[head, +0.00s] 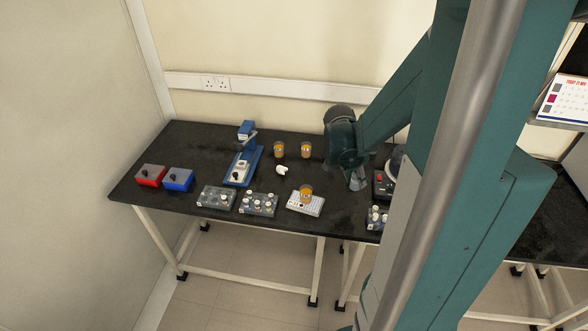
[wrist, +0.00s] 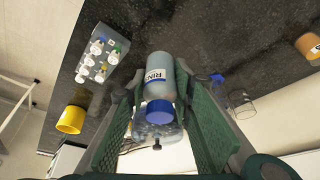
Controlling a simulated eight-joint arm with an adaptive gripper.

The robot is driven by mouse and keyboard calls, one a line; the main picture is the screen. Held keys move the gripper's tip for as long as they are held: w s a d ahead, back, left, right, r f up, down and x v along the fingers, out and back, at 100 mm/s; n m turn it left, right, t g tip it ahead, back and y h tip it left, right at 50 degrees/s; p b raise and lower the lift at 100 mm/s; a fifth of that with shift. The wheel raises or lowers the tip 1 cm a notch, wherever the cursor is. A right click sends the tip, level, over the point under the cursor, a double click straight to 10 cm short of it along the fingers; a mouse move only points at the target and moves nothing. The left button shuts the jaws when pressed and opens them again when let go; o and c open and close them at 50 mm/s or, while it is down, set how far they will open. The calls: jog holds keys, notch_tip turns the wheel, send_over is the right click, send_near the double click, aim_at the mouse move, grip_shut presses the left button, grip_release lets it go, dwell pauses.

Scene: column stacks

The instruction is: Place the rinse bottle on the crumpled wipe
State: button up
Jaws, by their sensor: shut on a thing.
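The rinse bottle (wrist: 160,76), pale with a white label and a blue cap, is between the fingers of my gripper (wrist: 163,98) in the wrist view. My gripper is shut on it, and the cap points toward the camera. In the head view my gripper (head: 356,180) hangs over the right part of the black bench, and the bottle cannot be made out there. A small white lump, which looks like the crumpled wipe (head: 282,169), lies on the bench to the left of my gripper, apart from it.
Amber containers (head: 279,149) stand behind the wipe, and another (head: 306,192) sits on a white rack (head: 307,204) in front. A blue device (head: 242,165) and racks of vials (head: 259,204) are to the left. A dark device (head: 383,184) stands right of my gripper.

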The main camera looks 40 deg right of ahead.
jog(key=w+a+r+n+p, duration=0.1)
jog(key=w+a, duration=0.1)
jog(key=w, duration=0.5)
jog(key=w+a+r+p, duration=0.2)
jog(key=w, duration=0.6)
jog(key=r+n+p, duration=0.1)
jog(key=p, duration=0.1)
send_over(282, 167)
jog(key=shift+s+t, duration=0.15)
jog(key=shift+t, duration=0.25)
jog(key=shift+f, duration=0.1)
jog(key=shift+f+b, duration=0.3)
jog(key=shift+f, duration=2.7)
jog(key=shift+f, duration=0.1)
jog(key=shift+f, duration=1.8)
jog(key=shift+f+b, duration=0.15)
jog(key=shift+b, duration=0.2)
